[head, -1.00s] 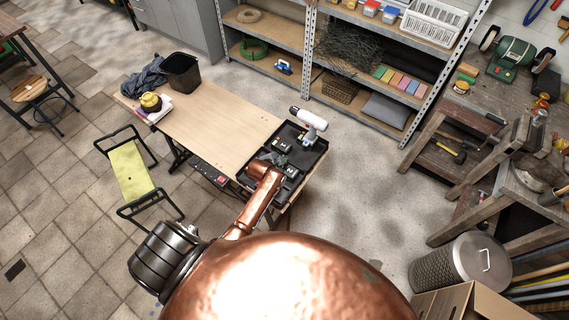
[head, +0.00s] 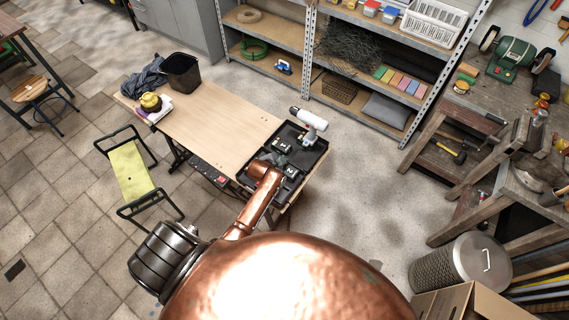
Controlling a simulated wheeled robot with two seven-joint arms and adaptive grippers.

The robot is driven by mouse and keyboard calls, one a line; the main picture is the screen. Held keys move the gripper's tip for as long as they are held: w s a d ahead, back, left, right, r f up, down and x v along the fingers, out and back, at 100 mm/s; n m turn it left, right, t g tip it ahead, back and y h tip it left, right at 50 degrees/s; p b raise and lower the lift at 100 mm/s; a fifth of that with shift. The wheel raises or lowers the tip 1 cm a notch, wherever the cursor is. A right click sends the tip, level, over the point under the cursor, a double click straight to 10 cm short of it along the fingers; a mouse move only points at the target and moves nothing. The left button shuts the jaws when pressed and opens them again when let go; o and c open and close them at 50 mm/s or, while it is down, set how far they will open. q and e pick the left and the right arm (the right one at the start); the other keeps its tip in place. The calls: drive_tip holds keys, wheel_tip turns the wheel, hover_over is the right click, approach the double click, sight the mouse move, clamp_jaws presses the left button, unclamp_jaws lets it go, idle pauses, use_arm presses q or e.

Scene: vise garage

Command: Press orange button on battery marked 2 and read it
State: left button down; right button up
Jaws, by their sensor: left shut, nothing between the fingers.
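A black tray (head: 322,146) lies on the right end of the wooden table. A dark battery (head: 282,145) sits in the middle of the tray and another dark battery (head: 291,172) nearer its front edge. The number marks and any orange button are too small to read. My left gripper (head: 270,158) is shut and empty over the tray's left part, close to the batteries. My copper arm hides part of the tray, and I cannot tell if the gripper touches a battery. My right gripper is out of view.
The wooden table (head: 215,118) is bare in its middle. A yellow object (head: 150,101) and a black bin (head: 182,72) are at its far left. A green-seated folding stool (head: 131,175) stands at its left front. Shelves (head: 345,52) stand behind.

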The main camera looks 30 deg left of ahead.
use_arm(q)
drive_tip(key=shift+f, duration=0.4)
drive_tip(key=shift+f, duration=0.45)
idle(0.6)
drive_tip(key=shift+r+p, duration=0.75)
drive_tip(key=shift+r, duration=0.1)
wheel_tip(320, 180, up, 5)
drive_tip(key=p, duration=0.5)
drive_tip(key=shift+r, duration=0.1)
drive_tip(key=shift+s, duration=0.1)
idle(0.7)
